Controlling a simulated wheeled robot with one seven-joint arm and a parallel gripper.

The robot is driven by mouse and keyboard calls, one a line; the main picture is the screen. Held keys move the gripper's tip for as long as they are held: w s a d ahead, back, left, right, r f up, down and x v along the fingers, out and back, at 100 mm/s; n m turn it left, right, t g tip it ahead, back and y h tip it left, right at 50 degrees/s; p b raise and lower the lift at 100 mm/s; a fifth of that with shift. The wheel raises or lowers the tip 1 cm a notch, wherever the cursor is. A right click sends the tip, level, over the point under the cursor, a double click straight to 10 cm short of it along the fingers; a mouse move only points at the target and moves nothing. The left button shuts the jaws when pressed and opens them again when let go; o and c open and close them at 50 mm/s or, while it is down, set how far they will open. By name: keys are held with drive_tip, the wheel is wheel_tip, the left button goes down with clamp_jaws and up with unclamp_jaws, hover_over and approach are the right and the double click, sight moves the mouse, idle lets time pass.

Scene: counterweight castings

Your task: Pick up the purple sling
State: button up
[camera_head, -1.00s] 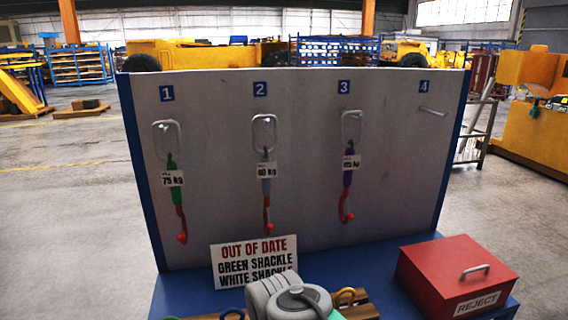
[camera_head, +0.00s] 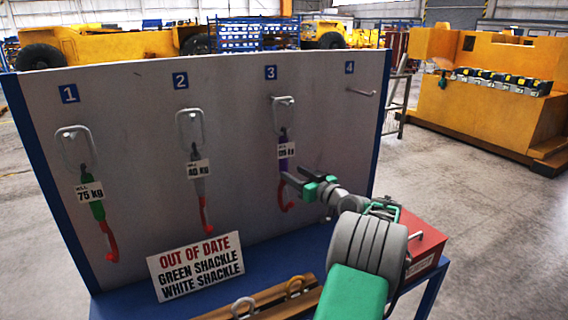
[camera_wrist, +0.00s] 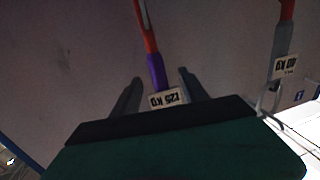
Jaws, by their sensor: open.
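The purple sling (camera_head: 285,152) hangs from the metal loop under number 3 on the grey board, with a white weight tag across it and a red hook at its lower end. My gripper (camera_head: 291,184) is open in front of the board, close to the sling's lower part, just below the tag. In the wrist view the purple sling (camera_wrist: 157,70) lies between the two open fingers (camera_wrist: 158,88), with its tag (camera_wrist: 165,98) near the palm. The fingers stand apart from the sling on both sides.
A green sling (camera_head: 97,209) hangs at number 1 and a grey sling (camera_head: 200,187) at number 2. Peg 4 (camera_head: 361,92) is bare. An out-of-date sign (camera_head: 196,266) stands on the blue bench, with shackles in front. A red box (camera_head: 425,240) is partly behind my arm.

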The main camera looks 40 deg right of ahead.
sight(286, 166)
drive_tip(key=shift+w+d+r, duration=0.15)
drive_tip(key=shift+w+d, duration=0.05)
drive_tip(key=shift+d, duration=0.15)
drive_tip(key=w+p, duration=0.1)
drive_tip(key=w, duration=0.1)
drive_tip(key=w+p, duration=0.1)
drive_tip(key=w, duration=0.1)
drive_tip(key=w+d+p, duration=0.1)
drive_tip(key=w, duration=0.2)
drive_tip(key=shift+f, duration=0.2)
drive_tip(key=shift+s, duration=0.1)
clamp_jaws()
idle(0.6)
drive_tip(key=shift+r, duration=0.2)
